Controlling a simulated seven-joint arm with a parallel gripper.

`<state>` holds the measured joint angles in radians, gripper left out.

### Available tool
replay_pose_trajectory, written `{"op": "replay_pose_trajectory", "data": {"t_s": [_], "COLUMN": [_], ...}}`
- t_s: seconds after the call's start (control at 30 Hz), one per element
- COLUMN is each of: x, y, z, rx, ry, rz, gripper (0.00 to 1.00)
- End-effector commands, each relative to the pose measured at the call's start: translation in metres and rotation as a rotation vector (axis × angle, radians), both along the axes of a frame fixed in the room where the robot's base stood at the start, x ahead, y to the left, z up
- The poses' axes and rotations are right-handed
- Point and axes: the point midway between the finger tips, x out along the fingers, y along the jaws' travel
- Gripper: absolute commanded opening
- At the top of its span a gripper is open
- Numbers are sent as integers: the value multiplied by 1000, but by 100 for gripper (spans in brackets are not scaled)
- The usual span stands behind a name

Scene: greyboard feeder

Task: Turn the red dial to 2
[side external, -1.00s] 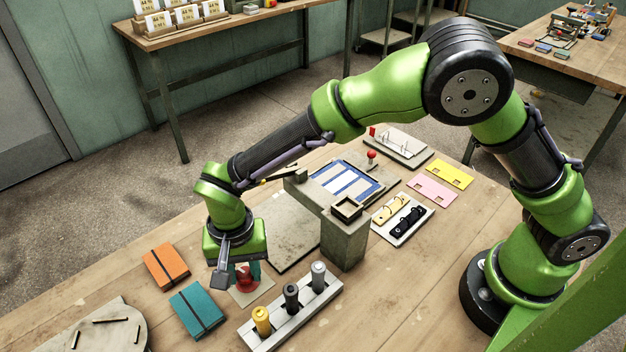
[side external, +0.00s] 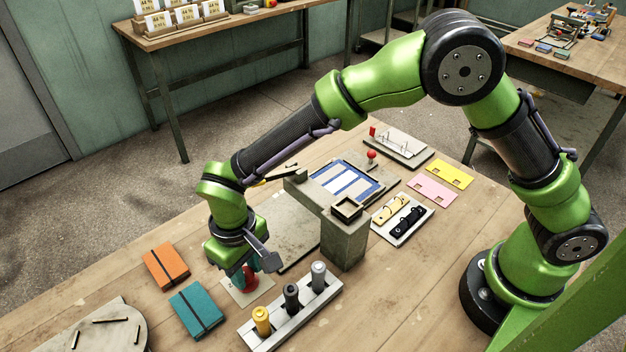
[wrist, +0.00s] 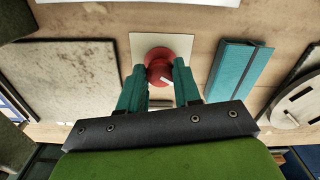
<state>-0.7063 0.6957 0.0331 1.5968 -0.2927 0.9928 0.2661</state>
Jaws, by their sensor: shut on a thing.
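The red dial (wrist: 158,66) sits on a pale square plate (wrist: 137,44) in the wrist view, with a white pointer mark on its face toward the lower right. My gripper (wrist: 159,72) has its two teal fingers on either side of the dial, shut on it. In the side external view the dial (side external: 246,279) shows only in part below my gripper (side external: 243,274), and its plate (side external: 236,294) lies flat on the table. The numbers around the dial cannot be made out in either view.
A rack with yellow, black and grey pegs (side external: 291,313) stands close to the right of the dial. A teal notebook (side external: 196,309) and an orange notebook (side external: 166,267) lie to the left. A grey feeder post (side external: 343,243) rises behind the rack.

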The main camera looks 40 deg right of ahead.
Motion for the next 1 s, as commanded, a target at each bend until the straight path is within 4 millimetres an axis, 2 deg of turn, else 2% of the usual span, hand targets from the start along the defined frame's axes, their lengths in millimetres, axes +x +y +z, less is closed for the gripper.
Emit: {"op": "replay_pose_trajectory", "data": {"t_s": [0.67,0.7,0.83,1.0], "x": [1,1,1,1], "y": [0,0,0,0], "z": [1,1,1,0], "rx": [1,1,1,0], "ry": [-4,-4,-3,-1], "rz": [60,60,59,58], "gripper": [2,39,58,58]}}
